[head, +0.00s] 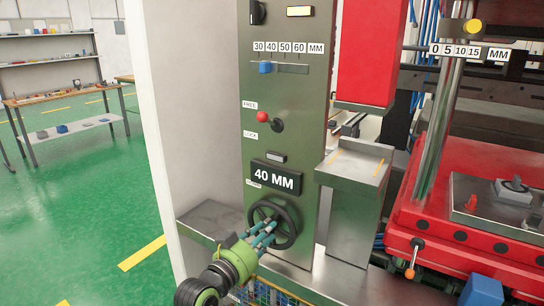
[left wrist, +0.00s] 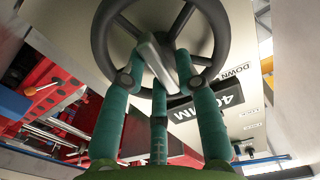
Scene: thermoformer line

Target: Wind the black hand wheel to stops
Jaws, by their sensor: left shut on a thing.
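The black hand wheel (head: 292,220) sits low on the dark green panel, under a display (head: 275,178) that reads 40 MM. My left gripper (head: 267,231) reaches up to the wheel from the lower left, its teal fingers at the wheel's face. In the left wrist view the fingers (left wrist: 160,62) are closed around a grey bar at the wheel's hub (left wrist: 154,56), and the wheel's rim (left wrist: 102,38) and spokes show behind them. Exact contact is partly hidden. My right gripper is not in view.
Above the wheel are a red-knobbed lever (head: 262,117) near the FREE label and a blue pointer (head: 265,67) near 40 on a 30–60 MM scale. A metal stand (head: 352,190) rises close right of the wheel. Red machinery (head: 470,240) fills the right; green floor (head: 100,200) is open at left.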

